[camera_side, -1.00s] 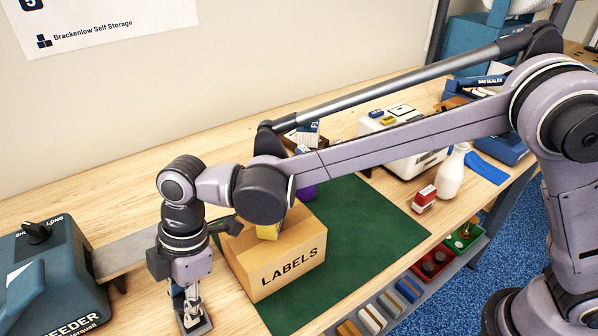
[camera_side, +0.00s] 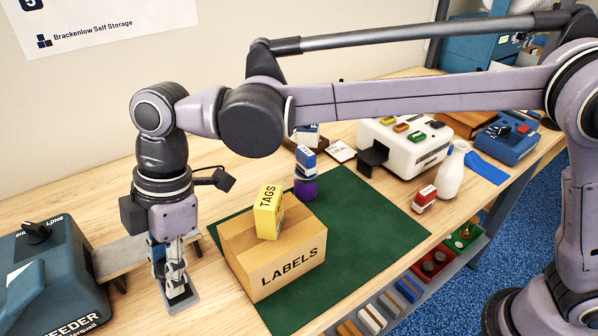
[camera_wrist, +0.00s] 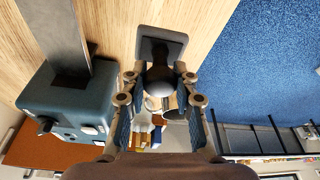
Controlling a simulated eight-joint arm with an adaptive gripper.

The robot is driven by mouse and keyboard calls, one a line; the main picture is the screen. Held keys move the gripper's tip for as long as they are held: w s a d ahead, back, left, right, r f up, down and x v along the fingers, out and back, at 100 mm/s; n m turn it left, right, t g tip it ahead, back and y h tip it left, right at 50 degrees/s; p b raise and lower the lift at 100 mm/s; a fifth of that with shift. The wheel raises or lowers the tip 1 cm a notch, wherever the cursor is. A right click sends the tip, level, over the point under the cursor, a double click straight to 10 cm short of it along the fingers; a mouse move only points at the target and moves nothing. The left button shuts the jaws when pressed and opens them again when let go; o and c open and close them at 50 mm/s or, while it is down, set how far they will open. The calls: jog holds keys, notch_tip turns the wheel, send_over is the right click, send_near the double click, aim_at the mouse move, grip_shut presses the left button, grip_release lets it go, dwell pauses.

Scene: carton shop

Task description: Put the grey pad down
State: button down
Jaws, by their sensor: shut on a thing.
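The grey pad (camera_side: 184,301) is a flat, roughly square plate under my gripper (camera_side: 175,277) in the side view. In the wrist view the pad (camera_wrist: 176,41) carries a dark rounded knob (camera_wrist: 159,82). My gripper (camera_wrist: 160,84) is shut on that knob, one finger on each side. The pad hangs level or nearly so, low over the bare wood left of the carton. I cannot tell whether its underside touches the table.
The LABELS carton (camera_side: 275,258) stands on the green mat (camera_side: 365,225), with a yellow TAGS box (camera_side: 268,212) on top. A blue feeder (camera_side: 45,275) with a grey outfeed plate (camera_side: 130,256) is at the left. Bare wood (camera_side: 222,300) lies between feeder and mat.

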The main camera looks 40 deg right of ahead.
notch_tip(320, 180, up, 13)
jog(key=w+d+r+m+t, duration=0.15)
jog(key=w+d, duration=0.25)
jog(key=d, duration=0.8)
jog(key=w+d+r+m+g, duration=0.15)
jog(key=w+d, duration=0.25)
jog(key=d, duration=0.9)
jog(key=s+d+f+m+t, duration=0.1)
jog(key=s+d+m, duration=0.3)
jog(key=d, duration=0.9)
jog(key=s+d+f+m+t, duration=0.15)
jog(key=s+d, duration=0.45)
jog(key=d, duration=0.7)
notch_tip(320, 180, down, 11)
jog(key=shift+m, duration=0.25)
jog(key=shift+w+a+f, duration=0.85)
jog(key=shift+a+f, duration=1)
jog(key=shift+w+a+f, duration=0.8)
jog(key=shift+a+f, duration=1)
jog(key=shift+f, duration=0.1)
jog(key=shift+w+a+f, duration=0.85)
jog(key=shift+a+f, duration=1)
jog(key=shift+f, duration=0.15)
